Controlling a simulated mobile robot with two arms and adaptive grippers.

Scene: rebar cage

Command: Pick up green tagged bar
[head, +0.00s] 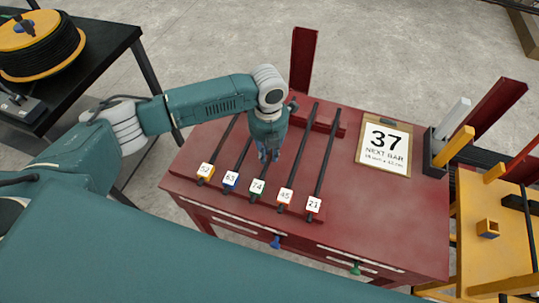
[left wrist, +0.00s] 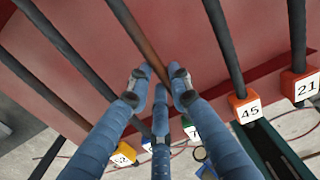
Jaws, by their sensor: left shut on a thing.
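The green tagged bar, marked 74 (head: 257,188), lies among several dark bars on the red cabinet top. In the head view my left gripper (head: 268,152) points down onto this bar, behind its tag. In the left wrist view the fingers (left wrist: 160,82) are closed around a brownish bar (left wrist: 140,35), and the green tag (left wrist: 190,132) is partly hidden behind a finger. The bar's tag lines up with its neighbours; I cannot tell whether it is lifted. My right gripper is out of view.
Beside it lie bars tagged blue 63 (head: 230,180) and orange 45 (head: 284,197), with yellow 52 (head: 205,171) and red 21 (head: 313,205) at the ends. A sign reading 37 (head: 385,145) lies on the right. Red posts (head: 302,58) rise behind.

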